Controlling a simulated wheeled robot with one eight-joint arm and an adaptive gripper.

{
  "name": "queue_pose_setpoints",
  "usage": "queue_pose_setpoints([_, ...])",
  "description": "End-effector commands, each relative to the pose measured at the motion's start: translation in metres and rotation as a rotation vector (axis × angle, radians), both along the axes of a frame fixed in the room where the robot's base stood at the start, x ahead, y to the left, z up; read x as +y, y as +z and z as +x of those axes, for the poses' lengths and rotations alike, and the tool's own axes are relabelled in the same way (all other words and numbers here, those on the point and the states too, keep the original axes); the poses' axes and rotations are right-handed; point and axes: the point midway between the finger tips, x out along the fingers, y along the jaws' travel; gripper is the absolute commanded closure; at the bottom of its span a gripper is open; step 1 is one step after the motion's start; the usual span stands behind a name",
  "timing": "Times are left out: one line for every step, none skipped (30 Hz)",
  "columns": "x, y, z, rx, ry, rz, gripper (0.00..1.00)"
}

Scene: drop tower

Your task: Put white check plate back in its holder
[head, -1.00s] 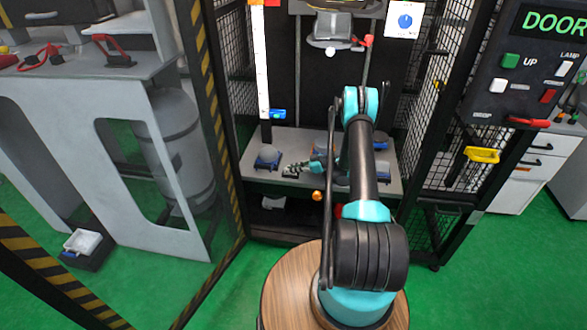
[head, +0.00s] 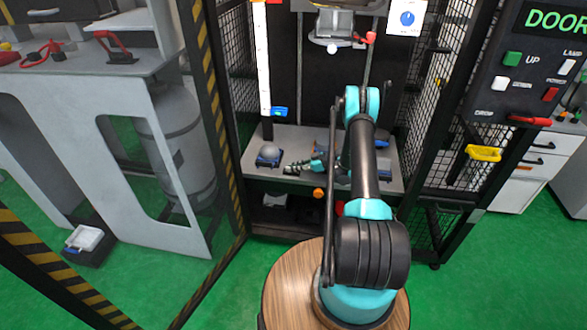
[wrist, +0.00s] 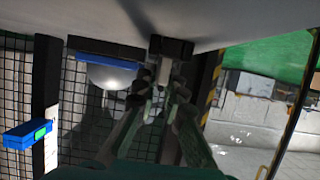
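My gripper (head: 292,168) is low over the grey shelf of the drop tower and points left, right of a pale dome on a blue base (head: 268,154). The wrist view is upside down. There the fingers (wrist: 164,80) close in towards a small dark block (wrist: 171,48) at the shelf surface. A narrow pale patch shows between the fingertips; I cannot tell whether they hold it. I cannot identify the white check plate or its holder with certainty. A pale piece (head: 275,200) lies in the dark space under the shelf.
A white ruler with a blue slider (head: 279,112) stands at the shelf's back left. Mesh sides (head: 425,110) and a striped post (head: 215,110) flank the tower. A control panel (head: 520,75) is at right. The dome (wrist: 108,76) is close beside the gripper in the wrist view.

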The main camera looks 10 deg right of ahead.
Motion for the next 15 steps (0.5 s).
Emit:
queue_pose_setpoints([0.0, 0.0001, 0.0, 0.0, 0.0, 0.0, 0.81])
queue_pose_setpoints([0.0, 0.0001, 0.0, 0.0, 0.0, 0.0, 0.78])
queue_pose_setpoints([-0.0001, 0.0001, 0.0, 0.0, 0.0, 0.0, 0.73])
queue_pose_setpoints([0.0, 0.0001, 0.0, 0.0, 0.0, 0.0, 0.69])
queue_pose_setpoints([0.0, 0.0001, 0.0, 0.0, 0.0, 0.0, 0.68])
queue_pose_setpoints([0.0, 0.0001, 0.0, 0.0, 0.0, 0.0, 0.68])
queue_pose_setpoints([0.0, 0.0001, 0.0, 0.0, 0.0, 0.0, 0.68])
queue_pose_setpoints([0.0, 0.0001, 0.0, 0.0, 0.0, 0.0, 0.68])
queue_pose_setpoints([0.0, 0.0001, 0.0, 0.0, 0.0, 0.0, 0.68])
queue_pose_setpoints([0.0, 0.0001, 0.0, 0.0, 0.0, 0.0, 0.68])
queue_pose_setpoints([0.0, 0.0001, 0.0, 0.0, 0.0, 0.0, 0.68])
queue_pose_setpoints([-0.0002, 0.0002, -0.0001, 0.0, 0.0, 0.0, 0.68])
queue_pose_setpoints([-0.0009, 0.0005, -0.0002, 0.0, 0.0, 0.0, 0.68])
queue_pose_setpoints([-0.002, 0.0009, -0.0004, 0.0, -0.001, 0.0, 0.68])
queue_pose_setpoints([-0.0043, 0.002, -0.001, 0.0, -0.001, 0.0, 0.68])
